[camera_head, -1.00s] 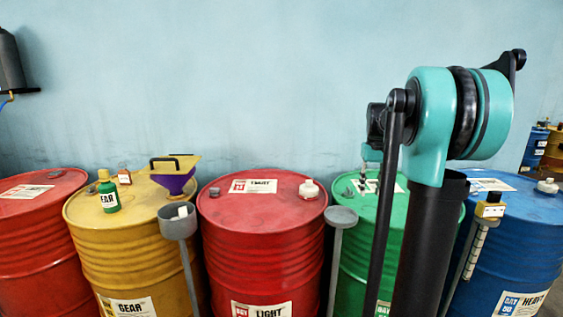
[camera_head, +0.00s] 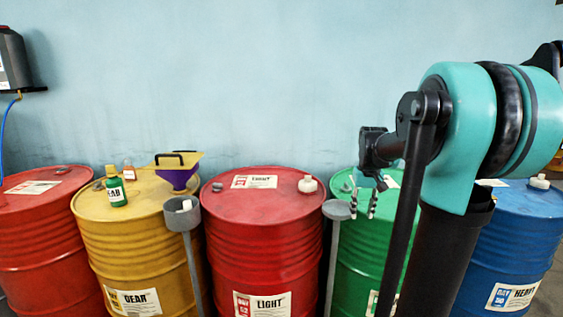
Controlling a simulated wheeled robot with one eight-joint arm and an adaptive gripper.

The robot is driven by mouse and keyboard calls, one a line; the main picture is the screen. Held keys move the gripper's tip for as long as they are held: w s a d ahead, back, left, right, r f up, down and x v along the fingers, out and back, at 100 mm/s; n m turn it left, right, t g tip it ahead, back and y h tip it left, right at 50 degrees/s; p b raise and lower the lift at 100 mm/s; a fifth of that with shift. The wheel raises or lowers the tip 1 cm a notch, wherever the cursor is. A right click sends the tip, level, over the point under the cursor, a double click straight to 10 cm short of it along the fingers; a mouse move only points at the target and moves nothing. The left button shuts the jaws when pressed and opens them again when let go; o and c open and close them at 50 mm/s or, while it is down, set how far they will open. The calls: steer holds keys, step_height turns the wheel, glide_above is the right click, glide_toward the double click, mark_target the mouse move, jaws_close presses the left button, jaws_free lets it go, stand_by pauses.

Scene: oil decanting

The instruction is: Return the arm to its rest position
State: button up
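My gripper (camera_head: 364,208) hangs over the green drum (camera_head: 352,247), pointing down beside the teal joint of my arm. Its two fingers, dark with light bands, stand apart with a gap between them, and I see nothing held there. A grey round-topped stand (camera_head: 337,210) is just left of the fingers. Part of the green drum is hidden behind my arm.
A red LIGHT drum (camera_head: 262,235), a yellow GEAR drum (camera_head: 130,250), another red drum (camera_head: 40,240) and a blue HEAVY drum (camera_head: 520,240) line the wall. A green bottle (camera_head: 115,190), a purple funnel (camera_head: 178,179) and a grey cup stand (camera_head: 183,217) are left.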

steer(key=s+a+f+t, duration=0.1)
steer(key=s+a+f, duration=0.2)
steer(key=s+f, duration=0.5)
steer(key=s+a+f+t, duration=0.2)
steer(key=s+a+f, duration=0.2)
steer(key=s+f, duration=0.4)
steer(key=s, duration=0.4)
steer(key=shift+s+a+f, duration=0.15)
steer(key=shift+s, duration=0.05)
